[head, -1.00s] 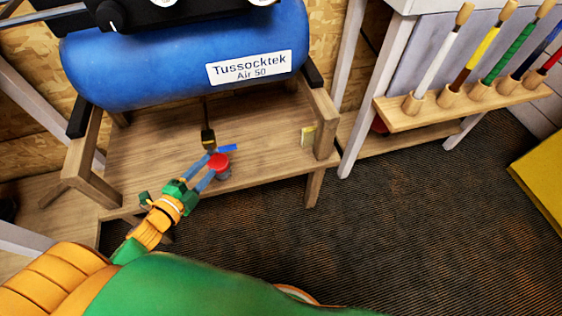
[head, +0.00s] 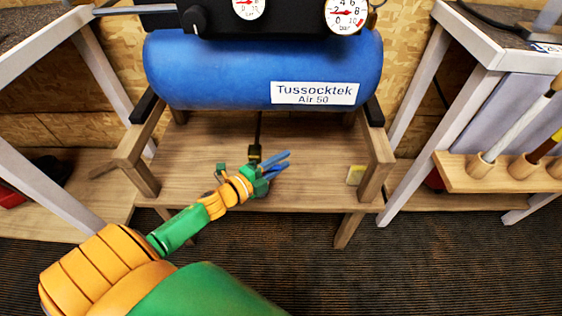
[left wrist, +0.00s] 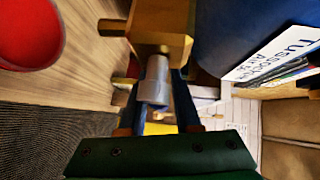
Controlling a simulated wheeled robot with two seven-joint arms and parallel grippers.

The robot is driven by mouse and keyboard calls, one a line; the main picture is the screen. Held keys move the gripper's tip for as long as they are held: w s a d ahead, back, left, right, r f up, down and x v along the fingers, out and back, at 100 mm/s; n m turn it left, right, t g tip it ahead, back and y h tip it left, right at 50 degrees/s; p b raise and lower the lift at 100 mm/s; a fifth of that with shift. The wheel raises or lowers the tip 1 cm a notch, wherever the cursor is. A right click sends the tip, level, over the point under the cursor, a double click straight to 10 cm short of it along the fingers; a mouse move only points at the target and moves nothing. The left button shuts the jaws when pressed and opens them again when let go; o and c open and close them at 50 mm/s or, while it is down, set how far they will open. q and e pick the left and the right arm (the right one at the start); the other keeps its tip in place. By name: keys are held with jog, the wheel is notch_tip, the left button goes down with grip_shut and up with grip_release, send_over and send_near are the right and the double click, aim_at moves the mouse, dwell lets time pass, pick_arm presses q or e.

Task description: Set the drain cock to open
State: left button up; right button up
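The drain cock (head: 255,153) is a small brass body on a dark line below the blue tank (head: 260,75). In the left wrist view its brass block (left wrist: 160,25) is close, with a silver stem (left wrist: 155,80) pointing toward my palm. My left gripper (head: 287,159) is at the cock, its blue fingers apart and pointing right. In the wrist view the fingers (left wrist: 160,105) lie on either side of the stem's line; contact is not clear. The cock's blue lever cannot be told apart from the fingers. My right gripper is not in view.
The tank hangs over a wooden shelf (head: 320,180), whose stand legs flank the space. A club rack (head: 500,172) stands at right. The shelf right of the gripper is mostly clear.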

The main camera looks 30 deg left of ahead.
pick_arm(q)
grip_shut()
dwell(1.2)
